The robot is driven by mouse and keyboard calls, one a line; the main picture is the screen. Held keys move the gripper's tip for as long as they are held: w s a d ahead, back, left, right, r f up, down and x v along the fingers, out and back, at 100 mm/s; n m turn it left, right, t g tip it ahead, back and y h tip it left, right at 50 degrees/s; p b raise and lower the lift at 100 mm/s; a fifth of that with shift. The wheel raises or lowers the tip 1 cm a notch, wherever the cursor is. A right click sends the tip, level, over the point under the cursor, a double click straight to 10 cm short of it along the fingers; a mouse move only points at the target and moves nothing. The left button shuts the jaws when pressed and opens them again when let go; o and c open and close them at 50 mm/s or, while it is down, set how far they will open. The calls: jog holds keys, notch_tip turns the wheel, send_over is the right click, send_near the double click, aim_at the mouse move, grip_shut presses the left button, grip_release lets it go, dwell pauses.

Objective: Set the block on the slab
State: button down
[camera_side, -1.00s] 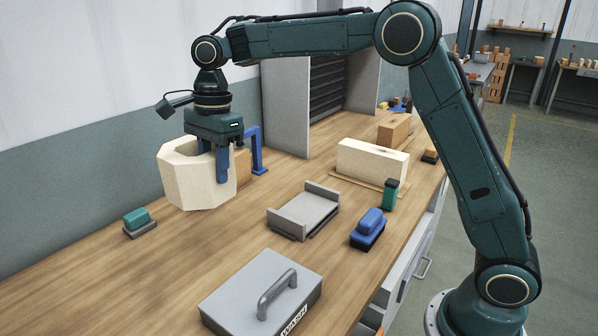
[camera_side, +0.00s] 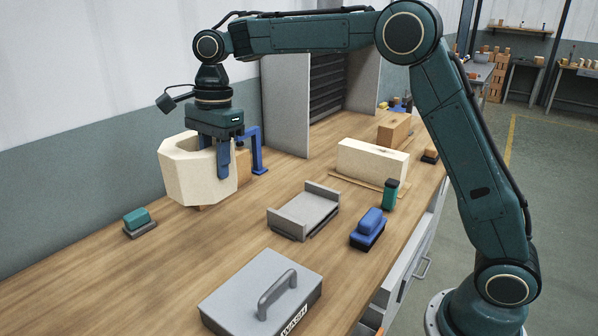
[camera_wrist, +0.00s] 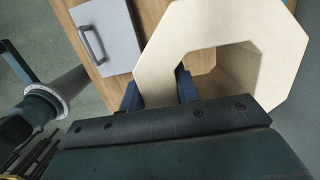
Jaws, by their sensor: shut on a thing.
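The block is a large cream, hollow octagonal piece (camera_side: 188,178), also in the wrist view (camera_wrist: 285,35). My gripper (camera_side: 216,158) is shut on its wall, with one finger outside and one in the hollow; both fingers show in the wrist view (camera_wrist: 160,92). The block hangs roughly level, seemingly just above the bench. A brown edge (camera_side: 206,207) shows under it; what it belongs to is mostly hidden. A grey slab-like plate with raised ends (camera_side: 305,211) lies to the right, bare and apart from the block. I cannot tell for sure which piece is the slab.
A blue bracket (camera_side: 256,150) stands close behind the block. A teal-topped brush (camera_side: 138,221) lies left, and a grey handled box (camera_side: 250,296) in front. A cream brick (camera_side: 372,161), green bottle (camera_side: 390,194) and blue brush (camera_side: 369,227) stand right. The bench's front left is clear.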

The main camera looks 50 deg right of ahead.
jog(key=s+d+r, duration=0.1)
jog(key=s+d, duration=0.3)
jog(key=d, duration=0.9)
jog(key=s+d+r, duration=0.2)
jog(key=s+d, duration=0.2)
jog(key=d, duration=0.8)
jog(key=shift+d, duration=0.35)
notch_tip(320, 180, down, 16)
jog(key=shift+r, duration=0.2)
jog(key=shift+f, duration=0.1)
jog(key=shift+f, duration=2.05)
jog(key=shift+f, duration=0.15)
